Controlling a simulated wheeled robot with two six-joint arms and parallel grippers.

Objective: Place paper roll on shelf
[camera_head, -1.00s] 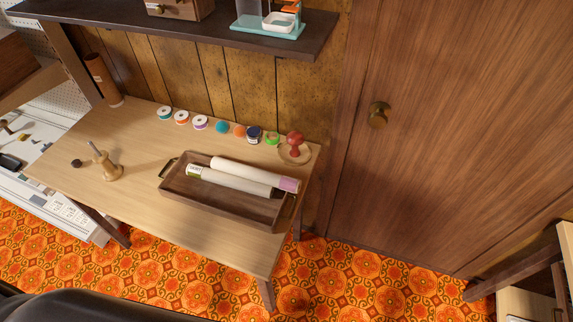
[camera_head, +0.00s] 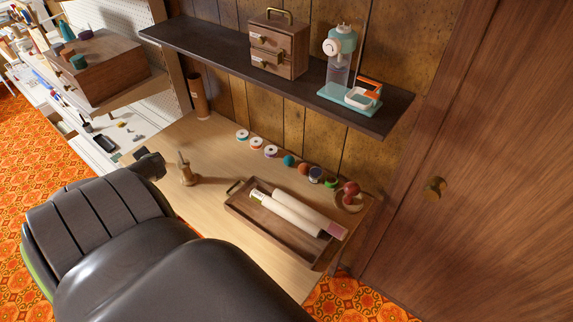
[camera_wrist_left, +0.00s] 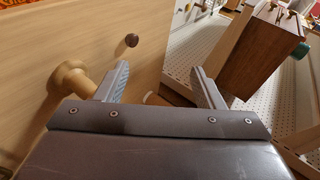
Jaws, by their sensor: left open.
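The dark shelf (camera_head: 215,52) runs along the wall above the table. My left gripper (camera_head: 150,165) is over the table's left end, left of the tray and apart from the rolls. In the left wrist view its two fingers (camera_wrist_left: 160,72) are spread with nothing between them. My right gripper is not in view.
The shelf holds a small drawer box (camera_head: 278,48) and a teal machine (camera_head: 343,60); its left part is bare. A wooden spindle stand (camera_head: 187,173) is close beside my left gripper. Thread spools (camera_head: 256,143) and a red-knobbed stamp (camera_head: 349,195) line the table's back. A brown tube (camera_head: 198,95) leans at the wall.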

